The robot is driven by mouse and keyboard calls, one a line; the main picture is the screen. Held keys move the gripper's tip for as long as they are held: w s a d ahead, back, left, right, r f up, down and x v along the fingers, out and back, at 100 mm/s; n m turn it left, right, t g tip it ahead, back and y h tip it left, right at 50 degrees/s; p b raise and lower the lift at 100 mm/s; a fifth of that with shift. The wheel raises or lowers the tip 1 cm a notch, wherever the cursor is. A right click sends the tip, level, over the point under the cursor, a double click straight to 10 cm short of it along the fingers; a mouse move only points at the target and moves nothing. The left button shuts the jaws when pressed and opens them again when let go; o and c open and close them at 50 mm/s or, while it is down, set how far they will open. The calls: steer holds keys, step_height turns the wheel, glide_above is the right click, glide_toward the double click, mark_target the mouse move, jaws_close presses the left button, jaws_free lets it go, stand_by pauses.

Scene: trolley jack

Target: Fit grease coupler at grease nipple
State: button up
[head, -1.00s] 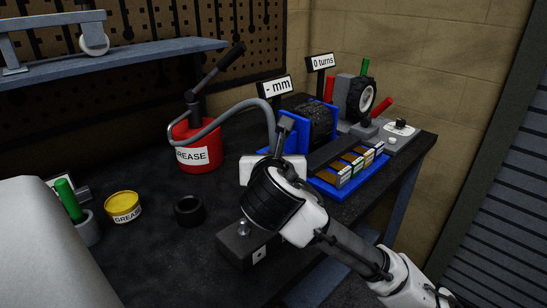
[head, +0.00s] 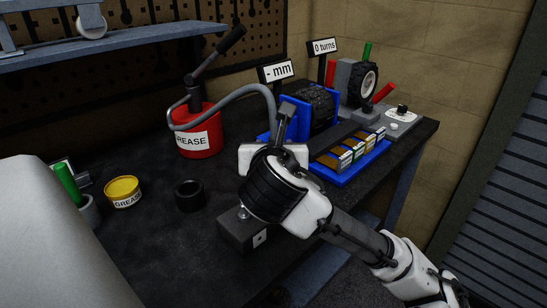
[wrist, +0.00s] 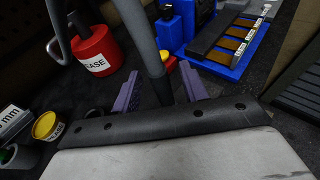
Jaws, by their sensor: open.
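The grease hose (head: 235,107) runs from the red grease pump (head: 197,130) and arches down behind my gripper in the head view. In the wrist view the dark tube (wrist: 153,65) comes down between my two purple fingers, which stand apart, so my gripper (wrist: 161,90) is open around it. I cannot make out the coupler at its end; the lower end is hidden by the gripper body. The grease nipple (head: 243,213) is a small shiny knob on top of a dark block (head: 245,234), below and left of my gripper's body in the head view.
A black ring (head: 189,195) and a yellow grease tin (head: 123,190) stand left of the block. A blue tray (head: 348,165) and the wheel stand (head: 369,82) are at the right. A grey shape (head: 40,240) fills the left front. The bench between is mostly clear.

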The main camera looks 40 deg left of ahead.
steer(key=b+v, duration=0.5)
steer(key=v, duration=0.7)
steer(key=shift+b, duration=0.4)
